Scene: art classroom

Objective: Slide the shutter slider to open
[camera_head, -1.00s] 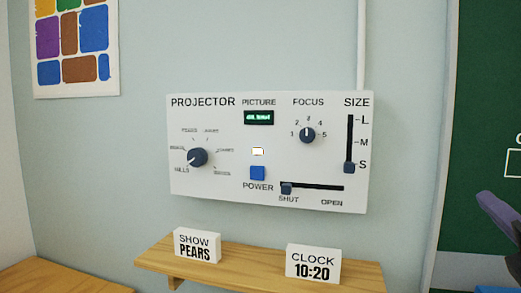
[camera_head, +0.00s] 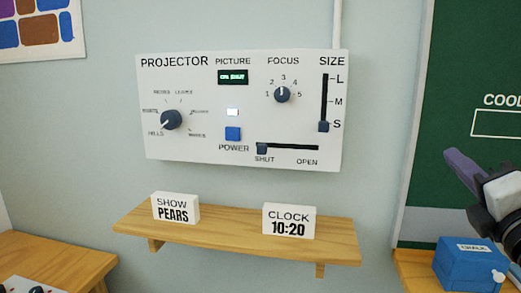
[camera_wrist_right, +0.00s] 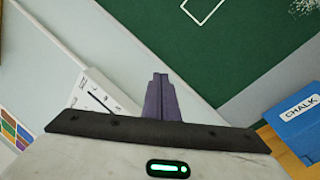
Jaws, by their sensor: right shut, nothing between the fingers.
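The white projector panel (camera_head: 190,75) hangs on the wall in the head view. Its shutter slider (camera_head: 262,148) is a dark knob at the left, SHUT end of a horizontal slot (camera_head: 295,147); OPEN is printed at the right end. My right gripper (camera_head: 452,157) is at the right edge, well right of the panel, in front of the green board. In the right wrist view its purple fingers (camera_wrist_right: 162,98) are together with nothing between them. The panel (camera_wrist_right: 92,93) shows there small and tilted, left of the fingers. My left gripper is not in view.
Below the panel a wooden shelf (camera_head: 235,246) holds a SHOW PEARS block (camera_head: 175,208) and a CLOCK 10:20 block (camera_head: 289,222). A blue chalk box (camera_head: 466,265) sits at lower right below my right arm. The wall between panel and green board (camera_head: 465,90) is clear.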

